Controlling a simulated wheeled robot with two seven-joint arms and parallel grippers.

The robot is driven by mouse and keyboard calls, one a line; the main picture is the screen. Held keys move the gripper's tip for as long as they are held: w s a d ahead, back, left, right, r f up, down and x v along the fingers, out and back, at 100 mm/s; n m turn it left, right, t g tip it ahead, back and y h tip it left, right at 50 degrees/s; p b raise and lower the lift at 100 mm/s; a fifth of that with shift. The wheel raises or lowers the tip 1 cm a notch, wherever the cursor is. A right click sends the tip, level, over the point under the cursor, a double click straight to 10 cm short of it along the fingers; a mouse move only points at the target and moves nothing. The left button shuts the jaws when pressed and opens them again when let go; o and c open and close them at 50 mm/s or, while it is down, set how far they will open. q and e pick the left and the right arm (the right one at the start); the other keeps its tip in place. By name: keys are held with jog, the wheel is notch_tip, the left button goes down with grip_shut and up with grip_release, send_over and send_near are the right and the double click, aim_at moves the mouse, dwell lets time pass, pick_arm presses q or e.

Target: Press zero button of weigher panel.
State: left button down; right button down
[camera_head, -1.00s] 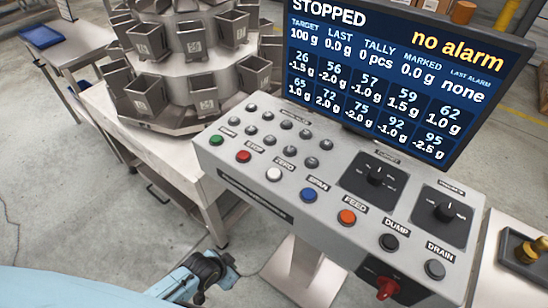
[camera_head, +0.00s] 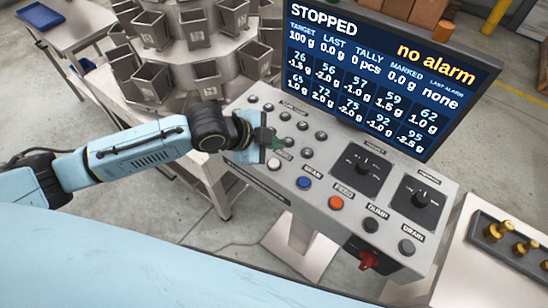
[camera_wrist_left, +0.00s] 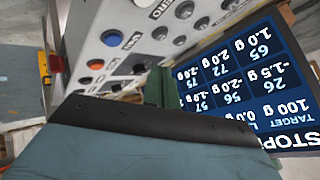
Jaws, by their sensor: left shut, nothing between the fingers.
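The weigher panel (camera_head: 318,222) is a grey sloped console with a row of labelled coloured buttons. The white zero button (camera_head: 274,164) shows just below my left gripper (camera_head: 273,144) in the head view. The left gripper is shut and empty, hanging over the left part of the panel; I cannot tell whether it touches the surface. The green and red buttons at the left end are hidden behind it. In the left wrist view the ZERO label shows at the top edge, beside the blue span button (camera_wrist_left: 112,38). My right gripper is not in view.
The screen (camera_head: 390,75) reads STOPPED and no alarm, standing behind the panel. Blue span (camera_head: 304,183), orange feed (camera_head: 336,203) and two dark buttons continue rightward. Knobs (camera_head: 367,164) sit above them.

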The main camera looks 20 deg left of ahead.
pick_arm(q)
jog(key=shift+w+a+r+m, duration=0.4)
jog(key=shift+w+a+r, duration=0.3)
jog(key=shift+a, duration=0.1)
jog(key=shift+s+f, duration=0.1)
jog(key=shift+f, duration=0.05)
jog(key=b, duration=0.6)
send_over(270, 164)
notch_tip(270, 164, down, 7)
jog(key=shift+f, duration=0.75)
jog(key=shift+f, duration=0.1)
dwell(0.8)
jog(key=shift+f, duration=0.35)
